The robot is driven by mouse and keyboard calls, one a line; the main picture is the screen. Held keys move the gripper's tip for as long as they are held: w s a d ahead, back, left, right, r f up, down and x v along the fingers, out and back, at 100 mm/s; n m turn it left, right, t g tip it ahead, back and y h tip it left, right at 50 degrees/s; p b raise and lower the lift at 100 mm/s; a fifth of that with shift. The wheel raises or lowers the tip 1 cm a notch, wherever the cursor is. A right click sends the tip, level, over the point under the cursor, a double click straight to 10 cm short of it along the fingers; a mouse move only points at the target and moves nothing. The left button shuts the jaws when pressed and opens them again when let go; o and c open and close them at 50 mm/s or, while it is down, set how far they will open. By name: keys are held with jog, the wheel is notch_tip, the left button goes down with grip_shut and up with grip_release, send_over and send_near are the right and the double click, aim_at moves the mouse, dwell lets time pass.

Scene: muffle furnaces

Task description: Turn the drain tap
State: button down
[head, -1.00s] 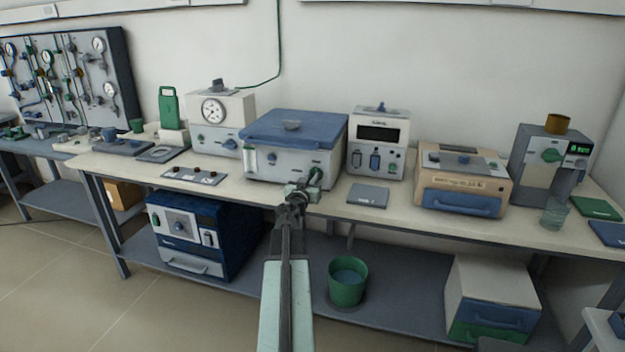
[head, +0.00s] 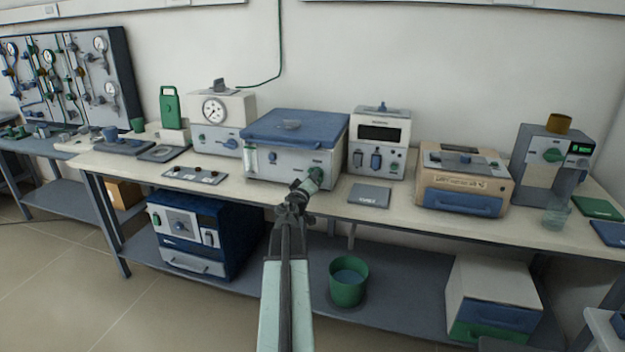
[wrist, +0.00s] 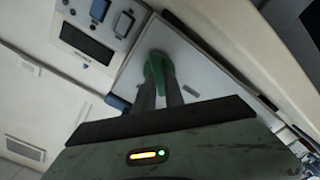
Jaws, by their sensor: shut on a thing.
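The drain tap (head: 317,173) is a small green tap at the lower right of the front of a white bath (head: 262,165) with a blue lid. In the wrist view the green tap handle (wrist: 158,68) lies between my two dark fingertips. My gripper (head: 312,181) reaches up from the front of the bench to the tap and is shut on it; in the wrist view the fingers (wrist: 160,84) are close together on either side. The gripper hides part of the tap in the head view. The wrist picture is strongly tilted.
A grey flat pad (head: 369,195) lies right of the bath, before a white instrument (head: 379,140). A black-knobbed plate (head: 195,175) lies to the left. A green bucket (head: 348,283) stands on the lower shelf, below and right of the tap. The bench front near my arm is clear.

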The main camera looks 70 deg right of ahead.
jog(key=n, duration=0.4)
jog(key=shift+f+n, duration=0.1)
jog(key=shift+n, duration=0.2)
jog(key=shift+w+f+n, duration=0.1)
jog(key=shift+n, duration=1.8)
jog(key=c, duration=1.4)
grip_release()
jog(key=shift+c, duration=0.2)
jog(key=shift+a, duration=0.1)
jog(key=a, duration=0.7)
jog(key=shift+s+a, duration=0.25)
jog(key=shift+a, duration=0.1)
